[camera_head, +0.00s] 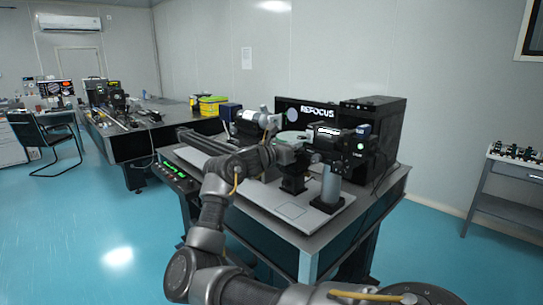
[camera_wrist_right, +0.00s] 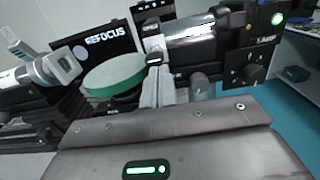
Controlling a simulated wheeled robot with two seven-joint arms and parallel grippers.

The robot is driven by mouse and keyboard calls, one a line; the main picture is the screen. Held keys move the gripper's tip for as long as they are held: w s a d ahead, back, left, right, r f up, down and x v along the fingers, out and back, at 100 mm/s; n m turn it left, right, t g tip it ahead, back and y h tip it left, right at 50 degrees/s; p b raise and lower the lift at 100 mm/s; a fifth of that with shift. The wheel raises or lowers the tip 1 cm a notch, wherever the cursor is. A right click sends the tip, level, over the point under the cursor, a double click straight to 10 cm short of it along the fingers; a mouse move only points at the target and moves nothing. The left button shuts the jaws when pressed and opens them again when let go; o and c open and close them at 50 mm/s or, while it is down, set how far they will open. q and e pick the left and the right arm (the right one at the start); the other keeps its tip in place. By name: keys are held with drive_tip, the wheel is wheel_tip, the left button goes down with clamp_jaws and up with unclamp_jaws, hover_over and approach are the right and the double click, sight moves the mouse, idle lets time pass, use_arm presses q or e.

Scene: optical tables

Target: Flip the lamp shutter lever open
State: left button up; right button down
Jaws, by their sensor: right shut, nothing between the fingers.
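The lamp is a black housing with a lit green light and a "LAMP" label, at the right of the instrument table in the head view (camera_head: 357,146). In the wrist view the lamp (camera_wrist_right: 262,40) is at upper right, with a dark barrel and a bright silvery section to its left. My right gripper (camera_head: 298,146) is beside the lamp assembly in the head view. In the wrist view its fingers (camera_wrist_right: 157,68) are shut and empty, their tips close to the barrel's left end. I cannot tell whether they touch. The shutter lever is not clearly distinguishable. My left gripper is not in view.
A green-rimmed disc (camera_wrist_right: 115,75) lies just left of my right fingers. A black "REFOCUS" box (camera_head: 319,110) stands behind. A silvery post (camera_head: 330,184) and a flat grey plate (camera_head: 287,210) are at the front. Another instrument table (camera_head: 140,142) stands at left.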

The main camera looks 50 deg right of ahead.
drive_tip(key=shift+d+r+y, duration=0.1)
drive_tip(key=shift+r+y, duration=0.3)
drive_tip(key=shift+r, duration=0.45)
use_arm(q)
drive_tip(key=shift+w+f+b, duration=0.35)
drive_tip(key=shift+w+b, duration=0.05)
use_arm(e)
drive_tip(key=s+a+r, duration=0.9)
drive_tip(key=a+r, duration=0.2)
drive_tip(key=shift+r, duration=0.35)
